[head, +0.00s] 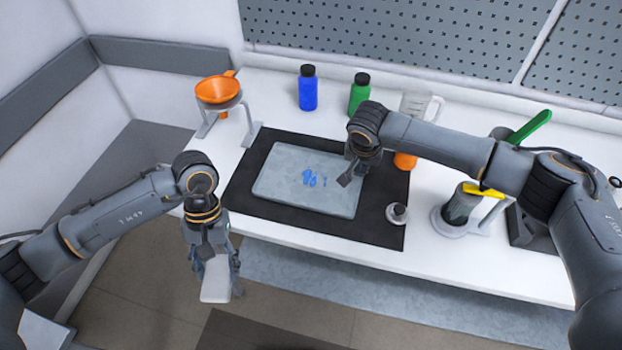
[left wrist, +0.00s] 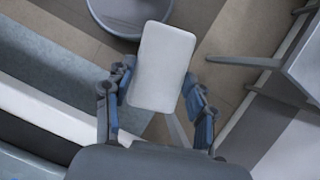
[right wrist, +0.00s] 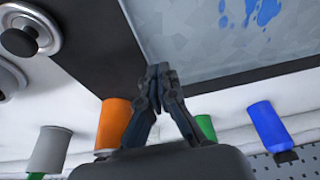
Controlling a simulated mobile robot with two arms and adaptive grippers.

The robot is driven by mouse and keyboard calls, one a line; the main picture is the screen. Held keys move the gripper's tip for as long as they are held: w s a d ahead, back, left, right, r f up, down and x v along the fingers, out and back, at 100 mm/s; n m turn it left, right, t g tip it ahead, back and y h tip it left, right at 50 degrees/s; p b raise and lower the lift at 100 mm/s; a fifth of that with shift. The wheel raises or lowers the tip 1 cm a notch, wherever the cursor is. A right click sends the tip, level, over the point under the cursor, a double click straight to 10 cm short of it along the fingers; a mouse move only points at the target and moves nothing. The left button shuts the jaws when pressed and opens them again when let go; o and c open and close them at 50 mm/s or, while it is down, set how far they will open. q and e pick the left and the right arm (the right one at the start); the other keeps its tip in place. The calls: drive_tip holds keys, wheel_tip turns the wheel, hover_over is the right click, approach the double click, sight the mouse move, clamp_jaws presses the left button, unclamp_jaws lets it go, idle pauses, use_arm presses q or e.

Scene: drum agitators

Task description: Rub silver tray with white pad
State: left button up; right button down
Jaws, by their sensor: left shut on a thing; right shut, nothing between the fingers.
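The silver tray (head: 285,185) lies flat on a black mat (head: 245,180) on the white table, with blue smears (head: 313,178) near its middle. Part of the tray also shows in the right wrist view (right wrist: 200,50). My left gripper (head: 213,280) is shut on the white pad (head: 215,282), in front of the table's front edge and away from the tray. The pad also shows between the fingers in the left wrist view (left wrist: 162,65). My right gripper (head: 345,182) is shut and empty, over the right end of the tray; I cannot tell if it touches.
A blue bottle (head: 307,88), a green bottle (head: 359,93) and an orange funnel (head: 217,90) on a stand are at the back. A small knobbed lid (head: 397,212) sits on the mat's right corner. A grey cylinder (head: 460,208) stands further right.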

use_arm(q)
drive_tip(key=shift+f, duration=0.2)
use_arm(e)
drive_tip(key=shift+f, duration=0.55)
